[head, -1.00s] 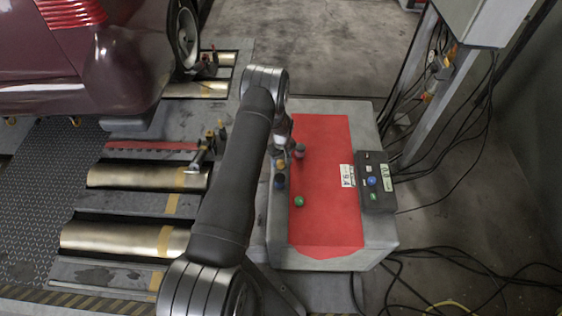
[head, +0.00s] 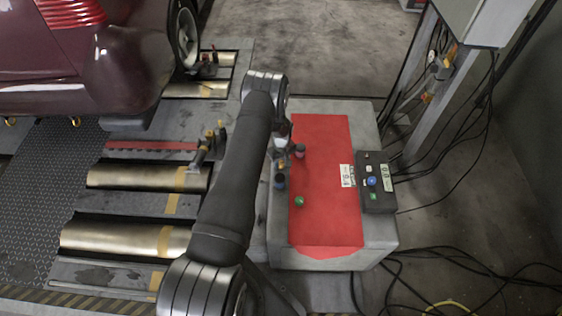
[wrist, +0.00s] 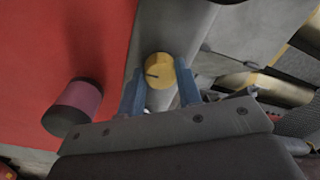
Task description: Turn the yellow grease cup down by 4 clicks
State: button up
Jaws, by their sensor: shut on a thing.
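The yellow grease cup (wrist: 160,70) stands upright between the two blue fingers of my gripper (wrist: 160,88) in the wrist view. The fingers are shut on its sides. A short dark mark shows on its round top. In the head view my gripper (head: 282,156) is at the left edge of the red mat, and it hides most of the yellow cup.
A maroon-and-black knob (wrist: 74,106) stands close beside my gripper on the red mat (head: 325,215). A dark blue cup (head: 280,182) and a green one (head: 299,201) are nearer the front. A black control box (head: 376,190) sits at the right. Metal rollers (head: 130,237) lie left.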

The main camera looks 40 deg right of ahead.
jog(key=m, duration=1.2)
jog(key=shift+m, duration=2.3)
jog(key=o, duration=1)
jog(key=shift+c, duration=0.2)
